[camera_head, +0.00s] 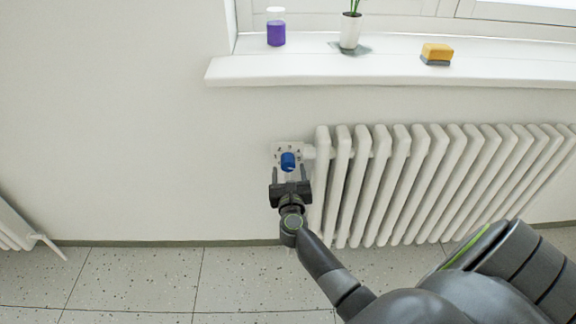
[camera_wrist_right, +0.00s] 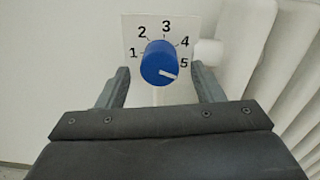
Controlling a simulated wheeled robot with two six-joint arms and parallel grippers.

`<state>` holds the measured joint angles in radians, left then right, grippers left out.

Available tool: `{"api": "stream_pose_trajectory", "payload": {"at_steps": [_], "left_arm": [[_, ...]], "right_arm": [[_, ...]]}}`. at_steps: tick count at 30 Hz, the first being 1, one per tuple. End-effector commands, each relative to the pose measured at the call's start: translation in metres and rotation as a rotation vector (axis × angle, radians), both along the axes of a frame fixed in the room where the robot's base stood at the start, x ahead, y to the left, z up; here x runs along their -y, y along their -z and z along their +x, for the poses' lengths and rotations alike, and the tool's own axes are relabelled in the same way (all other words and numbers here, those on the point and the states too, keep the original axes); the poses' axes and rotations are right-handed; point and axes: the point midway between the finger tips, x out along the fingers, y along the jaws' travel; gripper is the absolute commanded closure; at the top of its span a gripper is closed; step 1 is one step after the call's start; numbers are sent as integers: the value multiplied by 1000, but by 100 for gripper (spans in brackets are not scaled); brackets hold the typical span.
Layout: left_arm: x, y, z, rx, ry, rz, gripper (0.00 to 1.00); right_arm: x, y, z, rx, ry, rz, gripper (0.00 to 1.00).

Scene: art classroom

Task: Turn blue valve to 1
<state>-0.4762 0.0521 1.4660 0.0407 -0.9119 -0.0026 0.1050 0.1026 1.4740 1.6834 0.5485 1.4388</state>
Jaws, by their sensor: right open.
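The blue valve (camera_head: 288,162) is a round knob on a white plate (camera_head: 279,149) at the left end of the radiator. In the right wrist view the blue valve (camera_wrist_right: 160,63) has a white pointer line aimed right and slightly down, just below the 5. The plate (camera_wrist_right: 134,27) carries the numbers 1 to 5 in an arc, with 1 at the left. My right gripper (camera_head: 290,172) is open in front of the valve. In the wrist view its fingers (camera_wrist_right: 160,82) stand apart to the left and right of the knob; I see no contact. My left gripper is not in view.
A white ribbed radiator (camera_head: 400,180) stands close on the right of the valve. Above is a windowsill (camera_head: 400,68) with a purple bottle (camera_head: 276,27), a potted plant (camera_head: 350,30) and a yellow sponge (camera_head: 437,53). The wall left of the valve is bare.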

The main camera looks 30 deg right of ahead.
Motion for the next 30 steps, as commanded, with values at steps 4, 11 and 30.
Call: {"api": "stream_pose_trajectory", "payload": {"at_steps": [4, 11, 30], "left_arm": [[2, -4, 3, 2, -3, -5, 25], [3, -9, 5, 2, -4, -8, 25], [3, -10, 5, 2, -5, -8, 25]], "right_arm": [[11, 1, 19, 0, 0, -1, 39], [17, 0, 29, 0, 0, 0, 39], [17, 0, 29, -1, 0, -1, 83]]}}
